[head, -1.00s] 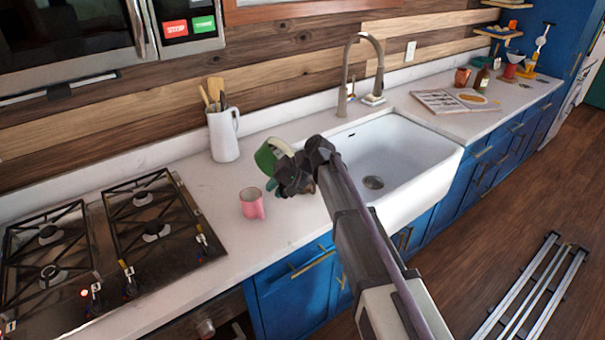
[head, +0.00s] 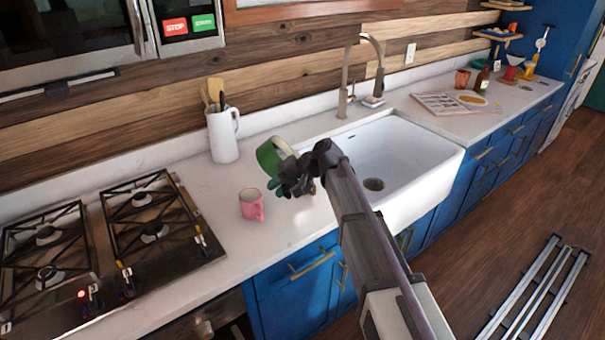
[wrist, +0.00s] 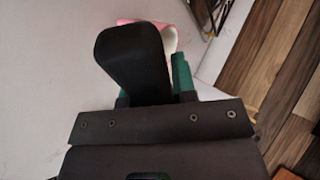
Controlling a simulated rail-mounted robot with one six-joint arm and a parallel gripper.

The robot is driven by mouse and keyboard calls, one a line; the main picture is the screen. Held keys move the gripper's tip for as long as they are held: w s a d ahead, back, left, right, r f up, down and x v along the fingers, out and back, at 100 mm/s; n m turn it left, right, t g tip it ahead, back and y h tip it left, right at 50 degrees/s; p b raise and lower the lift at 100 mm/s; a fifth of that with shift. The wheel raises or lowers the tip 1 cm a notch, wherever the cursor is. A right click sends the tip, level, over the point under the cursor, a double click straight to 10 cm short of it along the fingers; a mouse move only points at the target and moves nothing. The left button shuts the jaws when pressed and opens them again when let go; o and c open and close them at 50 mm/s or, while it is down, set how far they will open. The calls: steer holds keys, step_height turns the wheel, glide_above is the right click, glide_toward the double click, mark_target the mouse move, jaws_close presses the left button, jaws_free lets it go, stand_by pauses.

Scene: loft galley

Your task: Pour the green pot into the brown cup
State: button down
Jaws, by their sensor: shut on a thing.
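My gripper (head: 290,178) is shut on the green pot (head: 266,160) and holds it above the counter, left of the sink. The pot is tipped on its side, with a pale inside showing, and the gripper hides part of it. A pink cup (head: 251,206) stands upright on the counter, below and left of the pot. It also shows partly behind the finger in the wrist view (wrist: 170,38). A small brown cup (head: 462,78) stands far right, beyond the sink. No liquid is visible.
A white pitcher (head: 222,137) with utensils stands behind the pot near the wall. The gas stove (head: 100,240) is at left. The white sink (head: 400,150) with its tap (head: 372,60) is at right. Counter around the pink cup is clear.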

steer(key=shift+d+r+y+b, duration=0.3)
steer(key=shift+y+b, duration=0.2)
steer(key=shift+y, duration=0.1)
steer(key=shift+d+r+y+b, duration=0.15)
steer(key=shift+r+y+b, duration=0.1)
steer(key=shift+y+b, duration=0.3)
stand_by(1.6)
steer(key=shift+w+d+f+y+b, duration=0.1)
steer(key=shift+d+f+y+b, duration=0.3)
steer(key=shift+y+b, duration=0.9)
stand_by(1.0)
steer(key=shift+w+d+r+y+b, duration=0.1)
steer(key=shift+d+r+y+b, duration=0.15)
steer(key=shift+d+y+b, duration=0.75)
stand_by(0.9)
steer(key=shift+d+r+b, duration=0.1)
steer(key=shift+b, duration=0.8)
